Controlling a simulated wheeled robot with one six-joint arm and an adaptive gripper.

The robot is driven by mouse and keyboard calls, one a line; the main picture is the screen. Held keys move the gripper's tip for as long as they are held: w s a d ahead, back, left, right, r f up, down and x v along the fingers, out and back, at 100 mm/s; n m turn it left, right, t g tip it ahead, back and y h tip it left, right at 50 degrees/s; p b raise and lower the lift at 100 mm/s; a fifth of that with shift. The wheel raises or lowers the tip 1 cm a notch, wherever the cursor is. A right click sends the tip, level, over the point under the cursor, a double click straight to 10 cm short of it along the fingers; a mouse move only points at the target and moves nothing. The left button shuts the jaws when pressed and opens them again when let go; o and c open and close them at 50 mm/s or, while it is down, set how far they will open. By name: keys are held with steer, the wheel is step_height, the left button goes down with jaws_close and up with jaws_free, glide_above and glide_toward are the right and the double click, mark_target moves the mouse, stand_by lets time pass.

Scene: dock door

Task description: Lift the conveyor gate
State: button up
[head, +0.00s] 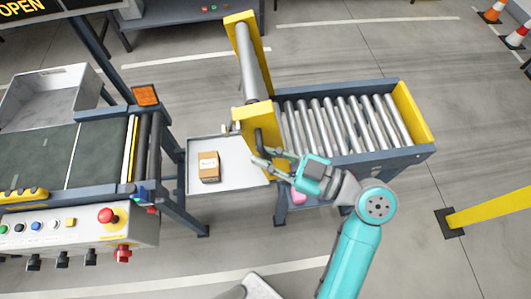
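The conveyor gate (262,113) is a yellow-ended piece with a grey roller along it, at the left end of the roller conveyor (375,153). It looks raised steeply rather than lying flat across the gap, though its exact angle is hard to tell. A dark bar, perhaps its handle, shows on its near yellow end. My gripper (262,156) is at this near end, just below the yellow plate, pointing left. Its fingers look spread apart with nothing clearly between them. Whether a finger touches the gate cannot be told.
A grey tray (230,143) with a cardboard box (209,167) lies in the gap. The belt conveyor (85,155) stands left, with a button panel (75,226) in front. A yellow barrier (490,213) stands at right, cones (494,12) far right. Floor in front is mostly clear.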

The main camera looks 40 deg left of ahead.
jaws_close()
steer(key=s+a, duration=0.1)
steer(key=s+a+f+n+h, duration=0.1)
steer(key=shift+s+a+h, duration=0.15)
steer(key=shift+s+h, duration=0.15)
steer(key=shift+s, duration=0.1)
steer(key=shift+o, duration=2.2)
jaws_free()
steer(key=v, duration=1.2)
steer(key=shift+s, duration=0.15)
